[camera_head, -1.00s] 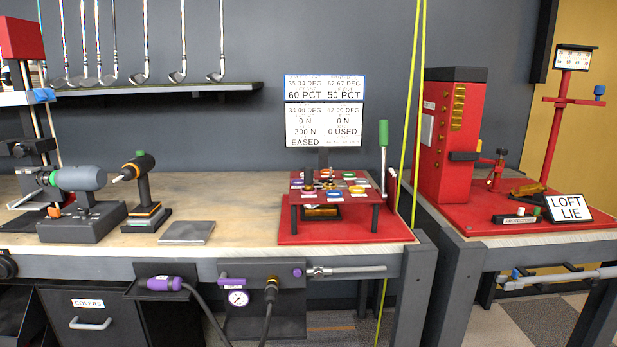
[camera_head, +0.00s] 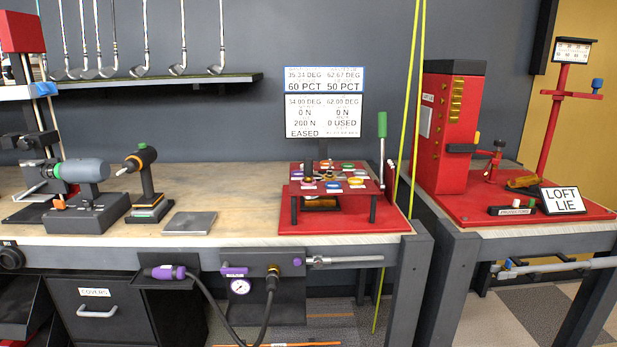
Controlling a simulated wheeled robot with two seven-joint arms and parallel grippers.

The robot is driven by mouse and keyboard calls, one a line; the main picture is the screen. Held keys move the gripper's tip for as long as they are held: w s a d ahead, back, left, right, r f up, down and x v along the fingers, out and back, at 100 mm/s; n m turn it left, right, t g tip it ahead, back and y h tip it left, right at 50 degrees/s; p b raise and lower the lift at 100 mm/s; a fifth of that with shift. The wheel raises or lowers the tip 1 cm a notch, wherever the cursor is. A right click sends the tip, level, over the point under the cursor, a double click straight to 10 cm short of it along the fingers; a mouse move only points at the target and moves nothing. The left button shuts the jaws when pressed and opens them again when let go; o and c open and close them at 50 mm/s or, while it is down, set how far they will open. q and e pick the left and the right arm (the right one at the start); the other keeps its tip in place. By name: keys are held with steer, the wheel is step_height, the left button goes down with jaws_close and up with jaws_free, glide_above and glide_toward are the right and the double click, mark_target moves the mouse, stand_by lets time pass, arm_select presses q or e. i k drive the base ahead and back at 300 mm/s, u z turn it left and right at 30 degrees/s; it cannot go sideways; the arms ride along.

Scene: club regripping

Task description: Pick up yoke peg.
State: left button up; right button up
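No part is clearly marked as the yoke peg, so I cannot tell which one it is. A blue-topped peg (camera_head: 597,84) stands on the crossbar of a tall red stand (camera_head: 551,122) at the right. A small red table (camera_head: 380,186) in the middle holds several coloured, labelled pieces, and a dark upright post (camera_head: 309,150) shows at it. A green-handled lever (camera_head: 382,125) stands at its right. Neither of my grippers is in view.
A red cabinet (camera_head: 447,125) and a LOFT LIE sign (camera_head: 563,200) stand on the right bench. A grey motor unit (camera_head: 85,171), a black-and-orange tool (camera_head: 147,180) and a grey plate (camera_head: 190,223) sit on the left. Yellow-green cords (camera_head: 409,120) hang between benches. Bare wood (camera_head: 230,190) lies mid-bench.

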mark_target(307, 163)
steer(key=z, duration=0.1)
steer(key=k, duration=0.4)
steer(key=u, duration=1.3)
steer(key=i, duration=1.65)
steer(key=z, duration=0.65)
